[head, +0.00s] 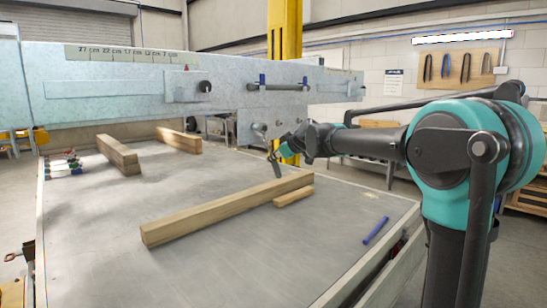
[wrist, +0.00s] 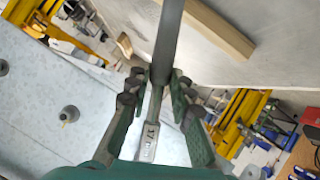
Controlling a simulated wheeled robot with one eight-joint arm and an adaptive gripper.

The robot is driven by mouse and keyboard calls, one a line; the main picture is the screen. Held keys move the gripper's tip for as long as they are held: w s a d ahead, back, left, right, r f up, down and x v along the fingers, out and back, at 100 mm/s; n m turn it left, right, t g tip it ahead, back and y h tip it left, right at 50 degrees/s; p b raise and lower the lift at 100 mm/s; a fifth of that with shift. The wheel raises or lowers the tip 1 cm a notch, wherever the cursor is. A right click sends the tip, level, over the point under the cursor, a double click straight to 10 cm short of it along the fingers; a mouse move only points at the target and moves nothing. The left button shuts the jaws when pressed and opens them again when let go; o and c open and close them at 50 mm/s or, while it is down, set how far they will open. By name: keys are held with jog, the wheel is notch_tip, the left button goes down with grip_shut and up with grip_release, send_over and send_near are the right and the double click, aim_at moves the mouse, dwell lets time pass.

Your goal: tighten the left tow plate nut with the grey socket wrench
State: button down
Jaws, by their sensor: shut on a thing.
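My gripper (head: 276,154) is shut on the grey socket wrench (head: 276,167), held in the air above the far part of the table, in front of the pale galvanized frame. In the wrist view the wrench shaft (wrist: 169,45) runs between the two fingers (wrist: 158,95), and a lighter part marked 17 shows below them. A round grey fitting (wrist: 70,114), perhaps a nut, stands on the pale steel face left of the wrench, apart from it. Another is cut by the left edge. I cannot tell which is the left tow plate nut.
A long timber (head: 220,209) and a short block (head: 293,196) lie on the grey table (head: 330,240). A blue marker-like tool (head: 376,230) lies at the right. More timbers (head: 118,155) and small clamps (head: 64,165) are at the left. A yellow post (head: 286,30) stands behind the frame.

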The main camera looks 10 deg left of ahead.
jog(key=shift+s+d, duration=0.6)
jog(key=shift+d, duration=0.15)
dwell(0.9)
jog(key=shift+s+d, duration=0.6)
jog(key=shift+d, duration=0.2)
jog(key=shift+s+d, duration=0.6)
jog(key=shift+d, duration=0.15)
jog(key=c, duration=2)
grip_release()
grip_shut()
